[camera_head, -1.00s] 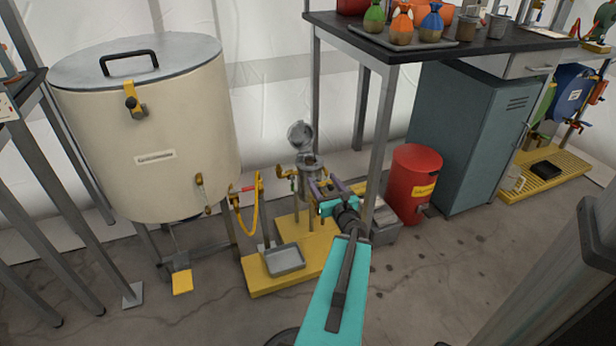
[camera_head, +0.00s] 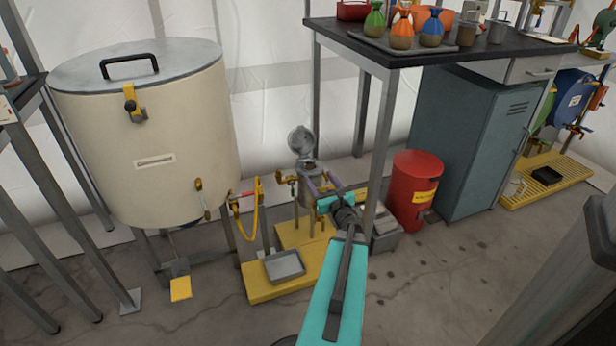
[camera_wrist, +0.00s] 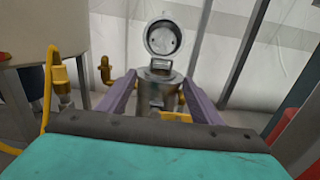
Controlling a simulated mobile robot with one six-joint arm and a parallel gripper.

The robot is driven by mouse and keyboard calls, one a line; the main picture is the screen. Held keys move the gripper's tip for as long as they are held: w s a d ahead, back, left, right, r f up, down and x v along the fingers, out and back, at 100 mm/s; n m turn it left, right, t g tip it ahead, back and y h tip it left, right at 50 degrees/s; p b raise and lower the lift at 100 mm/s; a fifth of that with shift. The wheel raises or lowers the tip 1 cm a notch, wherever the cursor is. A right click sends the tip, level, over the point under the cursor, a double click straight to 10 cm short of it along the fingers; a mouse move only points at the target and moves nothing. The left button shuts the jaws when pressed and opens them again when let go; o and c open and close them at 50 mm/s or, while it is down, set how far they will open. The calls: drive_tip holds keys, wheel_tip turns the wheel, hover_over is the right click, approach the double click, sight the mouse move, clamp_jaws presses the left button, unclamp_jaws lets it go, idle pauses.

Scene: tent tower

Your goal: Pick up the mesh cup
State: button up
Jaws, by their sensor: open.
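My gripper (camera_head: 320,181) is open, its purple fingers pointing at a small metal vessel (camera_head: 307,169) with its round lid tipped up. In the wrist view the fingers of my gripper (camera_wrist: 158,86) stand left and right of the vessel (camera_wrist: 158,94), with nothing seen held between them. I cannot clearly make out a mesh cup. The inside of the vessel is hidden, so I cannot tell whether a cup is in it. Small cups stand on the dark table, including a brown one (camera_head: 467,31) and a grey one (camera_head: 497,29); their mesh cannot be made out.
The vessel stands on a yellow base (camera_head: 262,288) with a grey tray (camera_head: 284,266). A large cream tank (camera_head: 150,160) is to the left. A table leg (camera_head: 378,155), a red bin (camera_head: 414,190) and a grey cabinet (camera_head: 462,140) are to the right.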

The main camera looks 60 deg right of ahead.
sight(311, 169)
drive_tip(key=shift+b+x, duration=0.3)
drive_tip(key=shift+x, duration=1.7)
drive_tip(key=shift+b+x, duration=0.9)
drive_tip(key=shift+x, duration=1.75)
drive_tip(key=shift+s+d+r, duration=0.1)
drive_tip(key=shift+r, duration=0.15)
drive_tip(key=c, duration=1.5)
drive_tip(key=shift+r, duration=0.1)
wheel_tip(311, 169, up, 10)
drive_tip(key=p, duration=0.4)
